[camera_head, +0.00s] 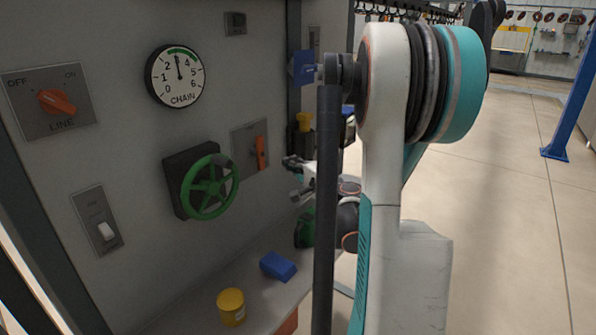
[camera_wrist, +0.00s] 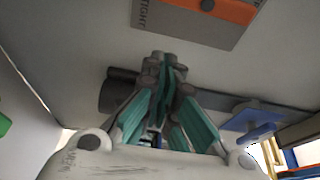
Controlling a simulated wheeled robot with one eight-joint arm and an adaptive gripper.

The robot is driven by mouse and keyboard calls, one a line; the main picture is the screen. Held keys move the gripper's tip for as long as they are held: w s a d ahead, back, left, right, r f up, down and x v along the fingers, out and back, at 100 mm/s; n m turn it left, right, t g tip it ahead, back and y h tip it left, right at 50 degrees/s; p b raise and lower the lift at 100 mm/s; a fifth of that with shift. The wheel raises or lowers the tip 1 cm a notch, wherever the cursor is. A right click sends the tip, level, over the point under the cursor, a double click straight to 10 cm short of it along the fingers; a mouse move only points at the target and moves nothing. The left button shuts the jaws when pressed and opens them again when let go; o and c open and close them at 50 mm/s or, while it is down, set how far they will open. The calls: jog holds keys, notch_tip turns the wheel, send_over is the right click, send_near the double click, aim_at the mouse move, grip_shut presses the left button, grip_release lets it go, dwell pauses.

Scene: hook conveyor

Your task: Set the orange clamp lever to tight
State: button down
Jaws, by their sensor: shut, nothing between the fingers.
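The orange clamp lever (camera_head: 261,153) is on a grey plate (camera_head: 244,137) on the wall panel, right of the green wheel, and stands roughly upright in the head view. In the wrist view the orange lever (camera_wrist: 230,9) lies across the top edge on its grey plate (camera_wrist: 226,38), partly cut off. The word TIGHT shows on the plate left of the lever. My gripper (camera_wrist: 166,72) has its fingers together, with nothing between them, below the plate in the wrist view and apart from the lever. In the head view my arm hides part of my gripper.
A green wheel (camera_head: 208,188), a CHAIN dial (camera_head: 175,75), an orange LINE knob (camera_head: 57,101) and a white switch (camera_head: 106,231) are on the panel. A yellow tub (camera_head: 231,307) and a blue block (camera_head: 278,266) sit on the ledge below. Open floor lies to the right.

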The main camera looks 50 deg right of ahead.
aim_at(262, 170)
jog(key=w+a+b, duration=0.1)
jog(key=w, duration=0.1)
jog(key=w+a+b, duration=0.1)
jog(key=w+a, duration=0.1)
jog(key=shift+a+f+m+g+p, duration=0.25)
jog(key=shift+m+g+p, duration=0.15)
jog(key=shift+m, duration=0.6)
dwell(0.6)
jog(key=a+m+y+p, duration=0.1)
jog(key=a+m, duration=0.1)
jog(key=m, duration=0.1)
jog(key=a+m+g+y+p, duration=0.1)
jog(key=m+y, duration=0.1)
jog(key=m, duration=0.2)
jog(key=a+m+g+y+p, duration=0.1)
jog(key=a+m+y+p, duration=0.1)
jog(key=m, duration=0.2)
jog(key=shift+s+a+r, duration=0.25)
jog(key=shift+a+r, duration=0.05)
dwell(0.3)
jog(key=shift+a, duration=0.1)
dwell(0.4)
